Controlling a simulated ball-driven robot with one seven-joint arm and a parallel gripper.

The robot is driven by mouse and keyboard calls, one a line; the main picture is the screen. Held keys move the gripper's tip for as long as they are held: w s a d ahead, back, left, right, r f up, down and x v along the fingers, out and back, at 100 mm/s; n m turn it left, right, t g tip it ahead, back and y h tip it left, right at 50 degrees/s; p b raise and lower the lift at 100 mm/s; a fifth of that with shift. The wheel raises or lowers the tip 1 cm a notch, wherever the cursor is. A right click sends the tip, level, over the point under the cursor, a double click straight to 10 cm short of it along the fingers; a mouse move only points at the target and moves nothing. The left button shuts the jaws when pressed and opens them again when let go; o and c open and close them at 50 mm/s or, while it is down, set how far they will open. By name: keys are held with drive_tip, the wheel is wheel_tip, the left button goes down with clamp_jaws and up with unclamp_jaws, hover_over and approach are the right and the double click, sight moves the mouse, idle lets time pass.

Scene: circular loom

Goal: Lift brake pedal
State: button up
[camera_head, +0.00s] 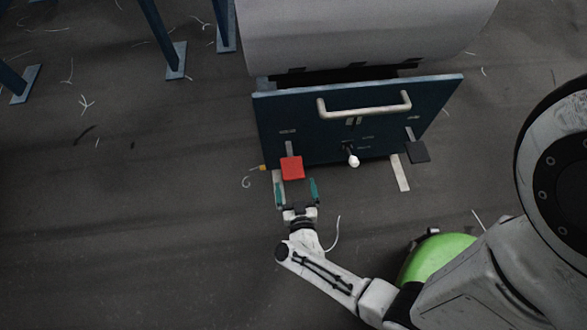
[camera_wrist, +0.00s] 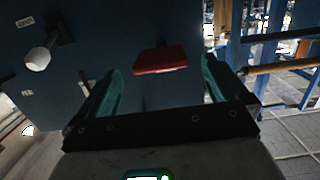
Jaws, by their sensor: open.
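The red pedal (camera_head: 292,167) sticks out from the lower left of the dark blue panel (camera_head: 380,119), on a short grey arm. In the wrist view the red pedal (camera_wrist: 160,59) is beyond my fingertips, roughly midway between them and appearing upside down. My gripper (camera_head: 296,187) is open and empty, just in front of the pedal, with one teal finger to each side. In the wrist view my gripper (camera_wrist: 162,80) shows both fingers apart, with a gap between them and the pedal. The frames do not show whether either finger touches it.
A black pedal (camera_head: 418,152) is at the panel's right. A white-knobbed lever (camera_head: 353,160) stands between the pedals, and also shows in the wrist view (camera_wrist: 38,60). A pale handle (camera_head: 364,108) crosses the panel above. Blue legs (camera_head: 176,60) stand at upper left. The left floor is mostly clear.

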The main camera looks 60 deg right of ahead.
drive_tip(key=shift+v, duration=2.15)
